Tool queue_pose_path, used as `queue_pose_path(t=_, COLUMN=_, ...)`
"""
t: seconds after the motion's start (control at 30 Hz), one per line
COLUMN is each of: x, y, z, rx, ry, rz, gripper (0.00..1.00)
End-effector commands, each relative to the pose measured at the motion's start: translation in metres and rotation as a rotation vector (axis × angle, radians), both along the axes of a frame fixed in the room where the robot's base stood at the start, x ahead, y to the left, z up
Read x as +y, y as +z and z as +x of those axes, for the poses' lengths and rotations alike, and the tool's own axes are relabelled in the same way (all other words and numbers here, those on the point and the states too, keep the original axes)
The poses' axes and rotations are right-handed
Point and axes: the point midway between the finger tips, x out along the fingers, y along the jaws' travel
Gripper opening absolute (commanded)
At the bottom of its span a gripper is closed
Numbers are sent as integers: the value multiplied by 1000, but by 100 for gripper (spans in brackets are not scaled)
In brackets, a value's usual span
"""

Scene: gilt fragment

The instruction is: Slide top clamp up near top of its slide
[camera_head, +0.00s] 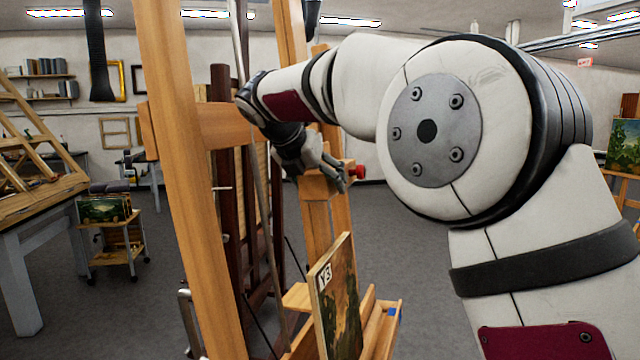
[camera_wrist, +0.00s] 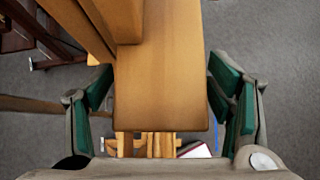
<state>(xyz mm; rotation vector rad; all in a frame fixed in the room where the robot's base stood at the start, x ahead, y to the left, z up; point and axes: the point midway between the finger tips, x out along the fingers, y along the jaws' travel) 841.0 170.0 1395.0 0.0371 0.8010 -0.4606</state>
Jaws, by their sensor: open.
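The easel's top clamp (camera_head: 318,187) is a wooden block with a red knob (camera_head: 357,172) beside it, on the upright slide (camera_head: 316,232) in the head view. My gripper (camera_head: 335,172) is at the clamp, its fingers partly covering it. In the wrist view, my gripper (camera_wrist: 163,85) is open, with green finger pads on both sides of a wooden block (camera_wrist: 162,75), which looks like the clamp. Small gaps show between pads and wood, most clearly on the right. The clamp stands well above the painting (camera_head: 338,295) marked Y3.
The painting rests on the easel's lower ledge (camera_head: 382,325). A thick wooden post (camera_head: 190,180) stands close in front at left. A small cart (camera_head: 118,250) and a work table (camera_head: 40,215) are farther left. Grey floor is open around the easel.

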Motion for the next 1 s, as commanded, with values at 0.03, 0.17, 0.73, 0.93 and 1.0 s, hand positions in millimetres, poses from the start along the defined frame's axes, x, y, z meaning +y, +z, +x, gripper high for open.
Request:
queue_pose_path(t=0.03, x=3, y=6, z=-4, rx=-2, ry=2, rz=1, gripper=74)
queue_pose_path(t=0.17, x=13, y=23, z=-18, rx=-4, ry=3, rz=3, gripper=74)
queue_pose_path(t=0.73, x=43, y=79, z=-68, rx=-3, ry=1, rz=1, gripper=74)
queue_pose_path(t=0.93, x=44, y=80, z=-68, rx=-2, ry=0, rz=0, gripper=74)
queue_pose_path(t=1.0, x=43, y=80, z=-68, rx=-2, ry=0, rz=0, gripper=74)
